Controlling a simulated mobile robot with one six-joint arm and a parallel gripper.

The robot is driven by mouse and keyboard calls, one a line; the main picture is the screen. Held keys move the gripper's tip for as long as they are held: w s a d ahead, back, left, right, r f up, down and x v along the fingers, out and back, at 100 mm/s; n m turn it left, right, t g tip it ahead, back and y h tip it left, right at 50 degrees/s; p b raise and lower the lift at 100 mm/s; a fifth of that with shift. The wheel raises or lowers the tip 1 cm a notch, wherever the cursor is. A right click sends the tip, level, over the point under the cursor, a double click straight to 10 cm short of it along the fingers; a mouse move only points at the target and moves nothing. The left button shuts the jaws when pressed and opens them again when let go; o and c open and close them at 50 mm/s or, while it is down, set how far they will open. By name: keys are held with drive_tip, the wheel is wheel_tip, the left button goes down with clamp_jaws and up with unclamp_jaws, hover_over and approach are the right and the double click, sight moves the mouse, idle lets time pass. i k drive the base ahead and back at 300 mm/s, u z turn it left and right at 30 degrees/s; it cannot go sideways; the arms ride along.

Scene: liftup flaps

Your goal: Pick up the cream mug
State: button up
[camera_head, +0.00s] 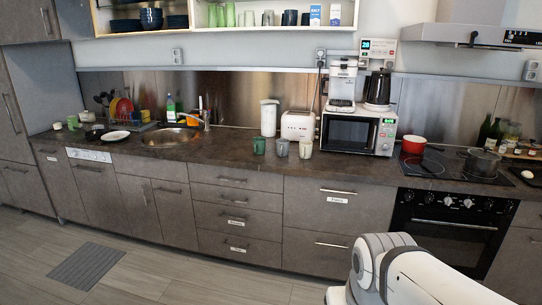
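A cream mug (306,149) stands upright on the dark countertop, in front of the toaster and left of the microwave. A grey mug (282,148) is just to its left, and a green mug (259,145) is further left in the same row. The mugs are small in this view, so handle directions are hard to tell. My white and grey arm shows at the bottom right, well in front of the counter and apart from the mugs. My gripper is out of view.
The toaster (298,125) and microwave (357,133) stand behind and right of the mugs. A red pot (413,144) sits on the cooktop. The sink (171,137) and dish rack are left. Open shelves hang above. The floor in front of the drawers is clear.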

sight(306, 147)
drive_tip(key=i, duration=2.2)
drive_tip(key=u, duration=1.35)
drive_tip(key=i, duration=1.35)
drive_tip(key=z, duration=2.6)
